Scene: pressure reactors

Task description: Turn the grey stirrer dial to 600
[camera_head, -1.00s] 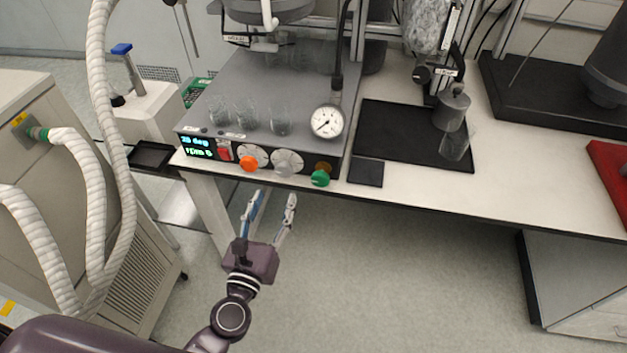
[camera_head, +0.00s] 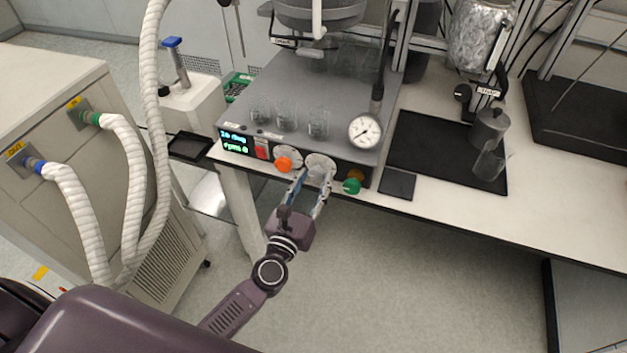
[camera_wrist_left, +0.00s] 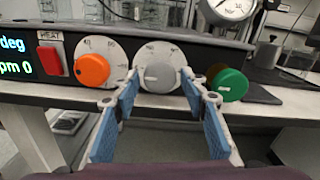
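The grey stirrer dial (camera_wrist_left: 159,77) sits on the front panel of the reactor unit, between an orange dial (camera_wrist_left: 91,70) and a green knob (camera_wrist_left: 230,84). A round white scale plate is behind it, and the display (camera_wrist_left: 15,57) reads rpm 0. My left gripper (camera_wrist_left: 164,88) is open, with its blue-padded fingertips on either side of the grey dial. I cannot tell whether the fingertips touch it. In the head view the left gripper (camera_head: 311,181) is in front of the grey dial (camera_head: 318,172) and partly hides it. My right gripper is not in view.
A red HEAT switch (camera_wrist_left: 50,60) is left of the orange dial. A pressure gauge (camera_head: 365,131) and several glass beakers stand on top of the unit. A black mat (camera_head: 424,135) lies to the right. White hoses (camera_head: 140,190) hang at left.

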